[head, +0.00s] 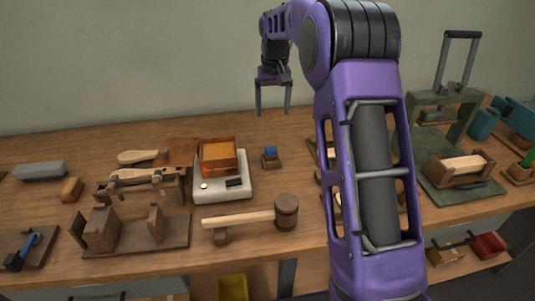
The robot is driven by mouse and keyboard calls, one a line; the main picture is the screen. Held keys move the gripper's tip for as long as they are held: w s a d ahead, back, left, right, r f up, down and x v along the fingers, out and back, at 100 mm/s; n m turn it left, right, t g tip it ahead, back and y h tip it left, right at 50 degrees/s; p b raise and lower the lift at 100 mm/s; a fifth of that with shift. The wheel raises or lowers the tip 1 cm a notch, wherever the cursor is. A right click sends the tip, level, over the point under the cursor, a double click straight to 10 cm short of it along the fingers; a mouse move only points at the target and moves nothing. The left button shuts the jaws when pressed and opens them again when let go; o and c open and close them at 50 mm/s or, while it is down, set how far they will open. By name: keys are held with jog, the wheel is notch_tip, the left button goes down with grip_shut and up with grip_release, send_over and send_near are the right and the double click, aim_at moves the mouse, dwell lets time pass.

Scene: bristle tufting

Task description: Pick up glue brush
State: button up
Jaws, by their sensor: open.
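My gripper (273,108) hangs above the back of the workbench, fingers pointing down, open and empty, apart from everything on the bench. I cannot tell for certain which object is the glue brush. A light-handled tool (137,173) lies across a wooden rack (168,191) at the left. Other wooden-handled tools (140,156) lie behind it. A blue-handled tool (30,242) with a dark end rests on a dark board at the front left. My arm hides part of the bench right of the middle.
The wooden bench (300,129) carries a white scale (222,189) with an orange-brown box (217,155), a small blue-topped block (270,157), a mallet (286,212) and a wooden fixture (137,239). A green press (463,110) stands at the right. Space around my gripper is free.

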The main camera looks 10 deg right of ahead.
jog(key=b, duration=0.2)
send_over(271, 148)
notch_tip(271, 148, down, 11)
jog(key=shift+w+d+r, duration=0.1)
jog(key=shift+r, duration=0.05)
notch_tip(271, 148, down, 4)
jog(key=shift+f+b, duration=0.25)
jog(key=shift+b, duration=0.05)
jog(key=shift+f, duration=0.45)
jog(key=shift+c, duration=0.3)
jog(key=shift+r, duration=0.1)
grip_shut()
notch_tip(271, 148, up, 10)
jog(key=shift+p, duration=0.85)
jog(key=c, duration=0.6)
grip_release()
jog(key=c, duration=0.6)
